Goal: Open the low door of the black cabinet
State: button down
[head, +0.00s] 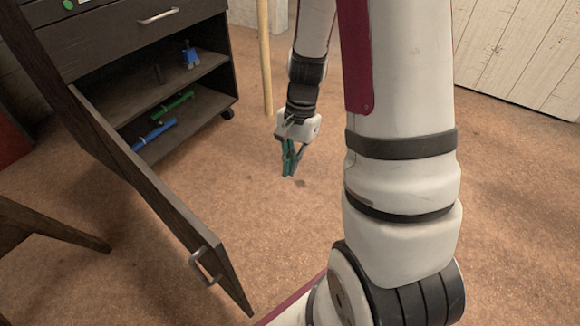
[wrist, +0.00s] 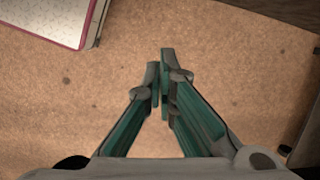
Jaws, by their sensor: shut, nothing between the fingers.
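The black cabinet (head: 115,44) stands at the upper left of the head view. Its low door (head: 170,205) stands wide open and swings out toward the front, with a metal handle (head: 205,267) near its free end. The cabinet's inside shows behind it. My gripper (head: 289,172) is right of the door and apart from it, pointing down above the floor. In the wrist view my gripper (wrist: 161,85) has its green fingers together with nothing between them. No handle shows near the fingers there.
Inside the cabinet are a shelf (head: 125,100), a blue object (head: 190,55), a green tool (head: 172,107) and a blue tool (head: 153,135). A drawer handle (head: 158,16) is above. A wooden pole (head: 265,60) stands behind my gripper. Brown floor (head: 230,190) is clear between door and gripper.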

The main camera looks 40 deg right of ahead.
jog(key=s+d+p+v, duration=0.1)
jog(key=p+v, duration=0.2)
jog(key=v, duration=0.7)
jog(key=shift+w, duration=0.45)
jog(key=w+a+r+n+h+p, duration=0.15)
jog(key=w+a+n, duration=0.25)
jog(key=a+n, duration=0.9)
jog(key=w+a+n+h+p, duration=0.2)
jog(key=w+a+n+h, duration=0.15)
jog(key=a+n, duration=0.9)
jog(key=s+a+n+t, duration=0.1)
jog(key=s+a+n, duration=0.1)
jog(key=a+n, duration=0.95)
notch_tip(320, 180, down, 10)
jog(key=w+d+m+b, duration=0.1)
jog(key=d+m, duration=0.1)
jog(key=m, duration=0.1)
jog(key=shift+d+r+b, duration=0.25)
jog(key=shift+b, duration=0.1)
